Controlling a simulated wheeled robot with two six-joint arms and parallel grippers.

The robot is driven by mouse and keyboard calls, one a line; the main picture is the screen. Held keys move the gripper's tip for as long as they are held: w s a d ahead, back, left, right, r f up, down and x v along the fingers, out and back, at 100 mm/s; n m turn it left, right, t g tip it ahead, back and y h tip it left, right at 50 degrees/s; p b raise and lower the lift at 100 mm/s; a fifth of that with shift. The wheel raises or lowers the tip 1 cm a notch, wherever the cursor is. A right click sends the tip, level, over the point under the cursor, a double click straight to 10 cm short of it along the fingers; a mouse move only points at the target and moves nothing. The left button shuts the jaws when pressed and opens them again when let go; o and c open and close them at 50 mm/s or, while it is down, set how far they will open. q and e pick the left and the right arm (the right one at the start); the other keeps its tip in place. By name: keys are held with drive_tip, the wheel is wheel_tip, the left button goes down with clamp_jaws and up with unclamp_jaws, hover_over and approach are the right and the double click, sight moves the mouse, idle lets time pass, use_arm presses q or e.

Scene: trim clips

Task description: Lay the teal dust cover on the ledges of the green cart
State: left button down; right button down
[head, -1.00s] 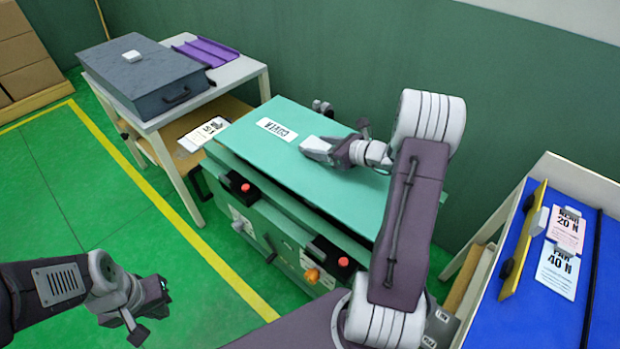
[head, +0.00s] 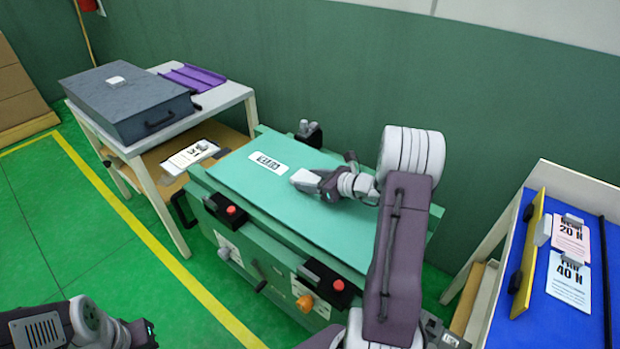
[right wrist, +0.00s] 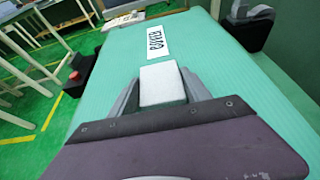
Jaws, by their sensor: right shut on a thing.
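The teal dust cover (head: 290,205) is a flat panel with a white label, lying over the top of the green cart (head: 240,250). It looks lower and between the cart's raised edges; whether it touches the ledges all round I cannot tell. My right gripper (head: 305,180) is above the middle of the cover, shut on a light grey block-like grip (right wrist: 162,84) on it. The cover (right wrist: 110,90) fills much of the right wrist view. My left gripper (head: 140,335) is at the lower left, away from the cart and partly cut off; its jaws are unclear.
A table at the left holds a dark grey case (head: 130,100) and a purple tray (head: 192,78). A blue board (head: 540,295) with a yellow bar and tags stands at the right. Red-button boxes (head: 228,208) are on the cart's front. The green wall is close behind.

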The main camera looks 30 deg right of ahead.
drive_tip(key=shift+r, duration=0.1)
drive_tip(key=shift+f+b, duration=0.4)
drive_tip(key=shift+f, duration=0.1)
drive_tip(key=shift+c, duration=2)
unclamp_jaws()
drive_tip(key=shift+s, duration=0.1)
drive_tip(key=p+v, duration=0.2)
drive_tip(key=v, duration=0.6)
drive_tip(key=shift+s+d+r, duration=0.15)
drive_tip(key=shift+s+r, duration=0.05)
drive_tip(key=shift+s, duration=0.2)
